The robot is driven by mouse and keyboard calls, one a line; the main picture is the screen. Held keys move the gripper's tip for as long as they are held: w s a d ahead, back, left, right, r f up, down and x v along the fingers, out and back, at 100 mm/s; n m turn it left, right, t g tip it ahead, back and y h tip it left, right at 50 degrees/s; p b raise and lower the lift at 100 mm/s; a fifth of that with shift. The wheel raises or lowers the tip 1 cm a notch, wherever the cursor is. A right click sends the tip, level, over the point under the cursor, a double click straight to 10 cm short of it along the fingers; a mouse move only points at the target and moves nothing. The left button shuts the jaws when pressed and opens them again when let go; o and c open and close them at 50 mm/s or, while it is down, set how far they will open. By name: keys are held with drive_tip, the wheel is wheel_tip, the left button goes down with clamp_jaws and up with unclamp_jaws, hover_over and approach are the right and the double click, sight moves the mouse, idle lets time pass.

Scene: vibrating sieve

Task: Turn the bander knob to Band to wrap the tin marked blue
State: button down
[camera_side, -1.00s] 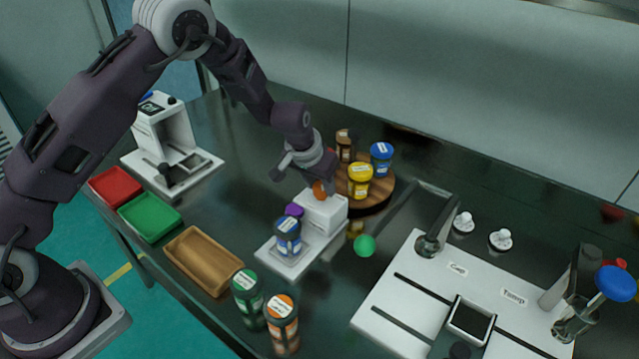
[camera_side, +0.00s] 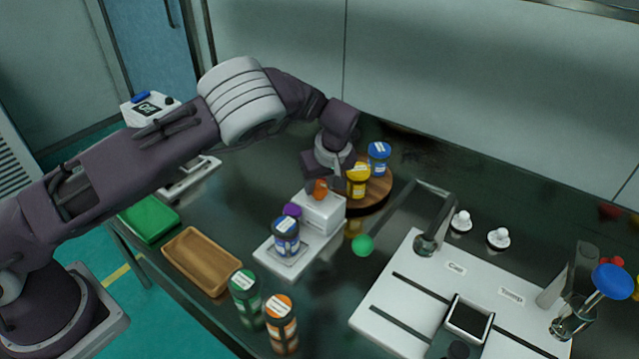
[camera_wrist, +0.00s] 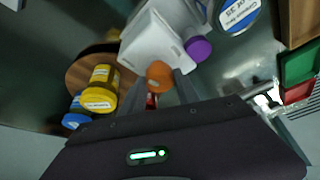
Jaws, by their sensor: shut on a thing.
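The bander (camera_side: 322,212) is a white box with a low plate in front, near the middle of the table. An orange knob (camera_side: 319,187) sits on top of it; it also shows in the wrist view (camera_wrist: 158,73). A purple knob (camera_side: 291,209) is on its near side. The tin with a blue lid and white label (camera_side: 286,238) stands upright on the bander's plate; its labelled lid shows in the wrist view (camera_wrist: 238,14). My gripper (camera_side: 318,184) is over the bander, shut on the orange knob, with a finger on either side in the wrist view (camera_wrist: 162,84).
A round wooden stand (camera_side: 372,196) behind holds a yellow tin (camera_side: 357,180) and another blue-lidded tin (camera_side: 378,158). Green (camera_side: 244,296) and orange (camera_side: 281,325) tins stand in front. A wooden tray (camera_side: 202,261) lies left. A white station (camera_side: 400,300) and green ball (camera_side: 362,246) are right.

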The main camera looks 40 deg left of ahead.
sight(328, 205)
drive_tip(key=shift+d+n+g, duration=0.1)
drive_tip(key=shift+n+g, duration=0.5)
drive_tip(key=shift+n, duration=0.9)
drive_tip(key=c, duration=0.9)
unclamp_jaws()
drive_tip(key=v, duration=0.7)
drive_tip(key=shift+r, duration=0.1)
